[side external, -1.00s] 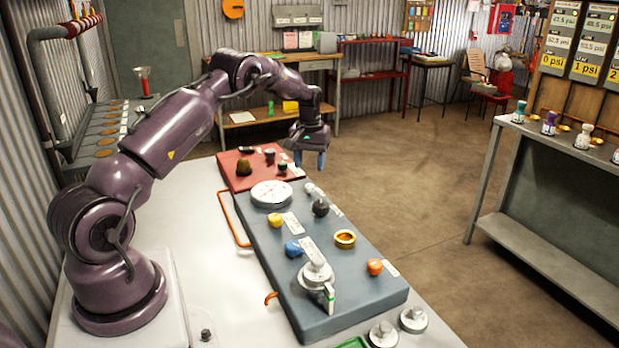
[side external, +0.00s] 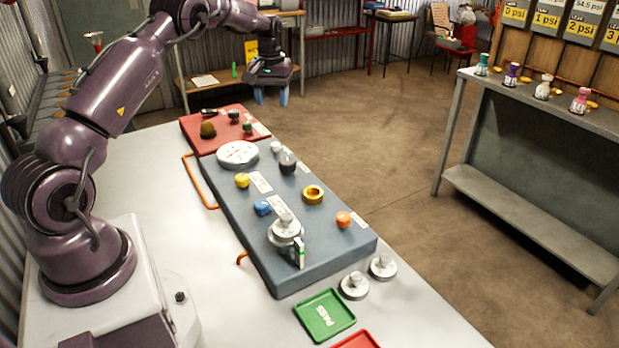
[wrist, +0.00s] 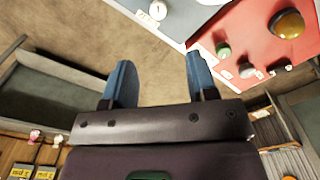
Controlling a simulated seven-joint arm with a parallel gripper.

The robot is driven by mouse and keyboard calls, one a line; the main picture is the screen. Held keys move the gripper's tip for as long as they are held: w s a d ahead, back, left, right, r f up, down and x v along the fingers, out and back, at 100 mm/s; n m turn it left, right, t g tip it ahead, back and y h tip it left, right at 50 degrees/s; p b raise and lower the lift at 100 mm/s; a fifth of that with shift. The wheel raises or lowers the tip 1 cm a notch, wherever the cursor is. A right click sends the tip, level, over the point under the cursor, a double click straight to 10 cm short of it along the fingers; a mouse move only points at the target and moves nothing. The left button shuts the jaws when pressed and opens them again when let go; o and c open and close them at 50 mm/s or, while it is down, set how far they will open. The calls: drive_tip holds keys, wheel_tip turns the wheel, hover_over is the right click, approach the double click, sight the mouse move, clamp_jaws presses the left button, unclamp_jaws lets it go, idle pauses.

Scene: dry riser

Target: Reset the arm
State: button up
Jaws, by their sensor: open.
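My gripper (side external: 270,95) hangs in the air beyond the far end of the bench, up and to the right of the red panel (side external: 188,128). Its two blue fingers are apart with nothing between them. The wrist view shows the open fingers (wrist: 155,85) with brown floor behind them. The arm is bent at the elbow and reaches toward the back of the room.
A blue-grey panel (side external: 240,205) with a dial (side external: 238,154), several coloured knobs and a lever valve (side external: 286,232) lies on the white bench (side external: 150,180). A green PASS tray (side external: 325,315) is at the front. A grey side bench (side external: 540,215) stands right, across open floor.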

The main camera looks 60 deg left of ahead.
drive_tip(key=s+d+r+m+t, duration=0.2)
drive_tip(key=s+d+r, duration=0.3)
drive_tip(key=s+d, duration=0.3)
drive_tip(key=s+d+r+m+t, duration=0.1)
drive_tip(key=s+d+r+m, duration=0.3)
drive_tip(key=s+d, duration=0.4)
drive_tip(key=s+d+r+m+t, duration=0.2)
drive_tip(key=s+d+r, duration=0.5)
drive_tip(key=d, duration=1)
drive_tip(key=shift+s+m+t, duration=0.3)
drive_tip(key=shift+s+m, duration=0.5)
drive_tip(key=shift+s, duration=0.15)
drive_tip(key=shift+d, duration=0.1)
